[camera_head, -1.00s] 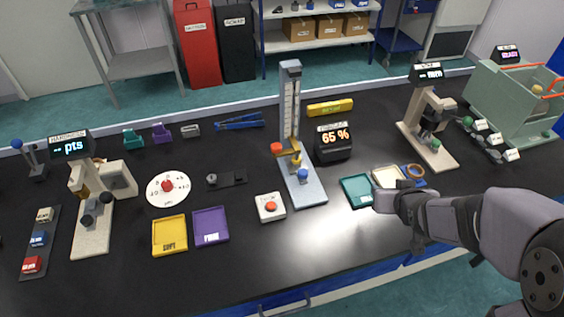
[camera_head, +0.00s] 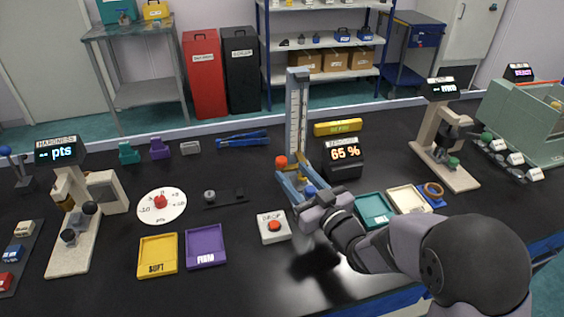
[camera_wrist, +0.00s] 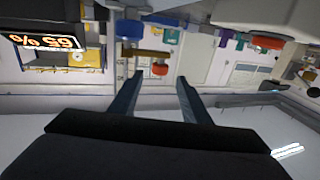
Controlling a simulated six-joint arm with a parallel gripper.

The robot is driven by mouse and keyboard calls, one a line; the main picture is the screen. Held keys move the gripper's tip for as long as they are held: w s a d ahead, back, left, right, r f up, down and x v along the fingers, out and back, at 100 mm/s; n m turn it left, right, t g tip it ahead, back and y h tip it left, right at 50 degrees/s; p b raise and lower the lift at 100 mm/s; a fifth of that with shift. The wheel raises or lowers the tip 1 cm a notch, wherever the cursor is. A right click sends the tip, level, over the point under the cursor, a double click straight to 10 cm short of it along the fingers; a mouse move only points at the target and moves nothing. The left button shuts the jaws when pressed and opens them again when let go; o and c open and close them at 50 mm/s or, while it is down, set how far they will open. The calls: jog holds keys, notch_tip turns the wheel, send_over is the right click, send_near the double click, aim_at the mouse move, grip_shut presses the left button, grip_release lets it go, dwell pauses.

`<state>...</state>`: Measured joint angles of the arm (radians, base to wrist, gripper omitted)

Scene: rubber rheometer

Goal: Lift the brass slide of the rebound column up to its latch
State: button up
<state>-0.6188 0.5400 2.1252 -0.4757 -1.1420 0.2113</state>
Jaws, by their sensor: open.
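The rebound column (camera_head: 297,112) stands upright on its base near the middle of the bench. Its brass slide shows in the wrist view (camera_wrist: 143,54) as a short bar low on the column, with an orange-red knob (camera_wrist: 160,69) at one end. In the head view the red knob (camera_head: 281,162) shows at the column's left side, and most of the slide is hard to make out. My gripper (camera_head: 289,181) is open and empty, just in front of the low part of the column. In the wrist view the knob lies beyond and between my fingertips (camera_wrist: 160,86), apart from both.
The 65 % readout (camera_head: 343,157) stands close right of the column. Teal (camera_head: 374,211) and cream (camera_head: 409,200) trays lie right, near my arm.

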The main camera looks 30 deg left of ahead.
aim_at(284, 164)
jog(key=shift+p+x, duration=0.75)
jog(key=shift+x, duration=2.65)
jog(key=shift+c, duration=0.3)
grip_shut()
notch_tip(284, 164, up, 20)
jog(key=p, duration=0.8)
jog(key=shift+r+p, duration=0.25)
jog(key=shift+p, duration=0.1)
jog(key=shift+o, duration=0.3)
grip_release()
jog(key=shift+r, duration=0.1)
jog(key=shift+d, duration=0.1)
